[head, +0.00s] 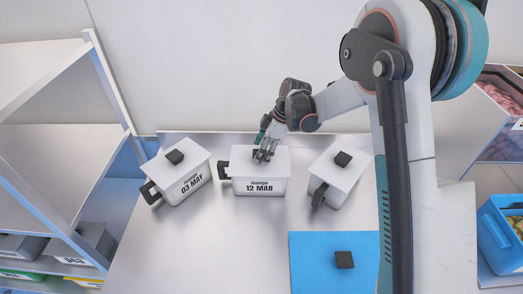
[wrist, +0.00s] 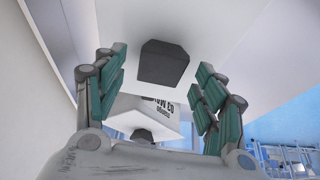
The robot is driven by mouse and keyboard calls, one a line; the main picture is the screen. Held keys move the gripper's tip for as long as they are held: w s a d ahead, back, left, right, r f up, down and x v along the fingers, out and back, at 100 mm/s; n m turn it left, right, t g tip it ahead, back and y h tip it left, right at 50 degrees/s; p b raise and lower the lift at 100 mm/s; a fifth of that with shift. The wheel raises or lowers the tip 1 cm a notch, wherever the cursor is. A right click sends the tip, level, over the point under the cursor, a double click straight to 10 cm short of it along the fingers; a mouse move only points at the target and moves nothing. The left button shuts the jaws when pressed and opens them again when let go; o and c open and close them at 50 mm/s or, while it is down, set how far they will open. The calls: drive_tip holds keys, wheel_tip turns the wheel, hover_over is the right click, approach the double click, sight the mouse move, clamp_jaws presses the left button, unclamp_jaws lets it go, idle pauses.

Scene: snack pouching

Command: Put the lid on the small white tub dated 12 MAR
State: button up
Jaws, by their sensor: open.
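The white tub (head: 262,186) labelled "mango 12 MAR" stands at the middle back of the metal table. A white lid (head: 240,155) lies on top of it, and appears seated flat. In the wrist view the lid's black knob (wrist: 163,63) lies between my fingers, with gaps on both sides. My gripper (head: 264,154) is open over the lid and hides the knob in the head view. The gripper also shows in the wrist view (wrist: 160,85).
A lidded white tub (head: 184,186) marked "mango 03 MAY" stands left. Another lidded tub (head: 336,185), its label not visible, stands right. A blue square (head: 310,270) with a black knob (head: 344,260) on it lies at front right. Shelves (head: 75,140) stand left; a blue bin (head: 497,240) is right.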

drive_tip(key=v, duration=1.1)
drive_tip(key=shift+r, duration=0.25)
drive_tip(key=shift+d, duration=0.15)
drive_tip(key=s+d+r+m+t+h+b, duration=0.1)
drive_tip(key=s+d+r+m+t+b, duration=0.15)
drive_tip(key=s+d+m, duration=0.4)
drive_tip(key=s+d+r+m+t+h+b, duration=0.1)
drive_tip(key=s+d+r+m+b, duration=0.2)
drive_tip(key=s, duration=0.7)
drive_tip(key=s+d+f+m+t+h+b, duration=0.1)
drive_tip(key=s+d+f+m+b, duration=0.1)
drive_tip(key=s, duration=0.5)
drive_tip(key=s+d+f+m+t+h+b, duration=0.1)
drive_tip(key=s+d+f+m+t+b, duration=0.1)
drive_tip(key=s+f+m+b, duration=0.2)
drive_tip(key=s+f+m, duration=0.2)
drive_tip(key=s, duration=0.1)
drive_tip(key=shift+s+d, duration=0.2)
drive_tip(key=shift+d, duration=0.15)
